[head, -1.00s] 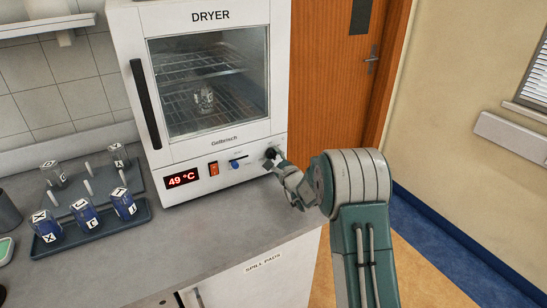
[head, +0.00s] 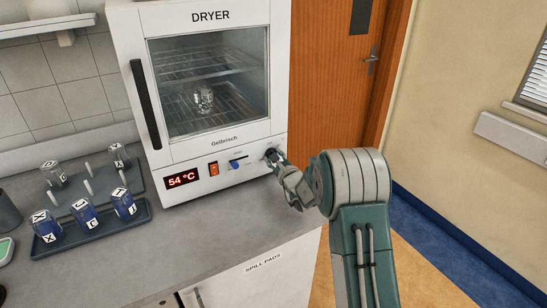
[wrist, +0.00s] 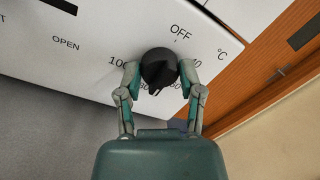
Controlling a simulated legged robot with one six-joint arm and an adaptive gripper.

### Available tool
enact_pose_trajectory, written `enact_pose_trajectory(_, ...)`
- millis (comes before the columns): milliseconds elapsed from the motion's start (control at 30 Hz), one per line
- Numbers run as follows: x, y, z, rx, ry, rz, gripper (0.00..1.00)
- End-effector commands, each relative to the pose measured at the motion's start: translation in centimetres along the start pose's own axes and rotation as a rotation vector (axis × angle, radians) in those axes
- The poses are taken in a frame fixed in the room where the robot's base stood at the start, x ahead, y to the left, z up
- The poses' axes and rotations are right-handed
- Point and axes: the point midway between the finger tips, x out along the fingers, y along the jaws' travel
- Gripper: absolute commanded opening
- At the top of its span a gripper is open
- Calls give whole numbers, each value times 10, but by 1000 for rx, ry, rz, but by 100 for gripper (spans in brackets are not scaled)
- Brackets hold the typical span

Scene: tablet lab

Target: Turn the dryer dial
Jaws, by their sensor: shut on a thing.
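The white dryer (head: 215,145) stands on the counter with its glass door closed. Its red display (head: 182,179) reads 54 °C. The black dial (wrist: 159,69) is at the right end of the dryer's front panel, below the word OFF and beside the number 100. My gripper (wrist: 159,75) has one finger on each side of the dial and is shut on it. In the head view my gripper (head: 274,158) largely covers the dial at the panel's lower right.
A tray (head: 62,242) of blue-filled jars stands on the counter at left. A glass vessel (head: 204,98) is on the dryer's shelf. The counter before the dryer is clear.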

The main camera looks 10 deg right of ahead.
Motion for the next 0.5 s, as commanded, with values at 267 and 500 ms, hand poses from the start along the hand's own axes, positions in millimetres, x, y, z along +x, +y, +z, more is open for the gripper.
enact_pose_trajectory(267, -1, 4, -4, 2, 11, 8, 84)
enact_pose_trajectory(500, -1, 2, -2, 0, 5, 4, 84)
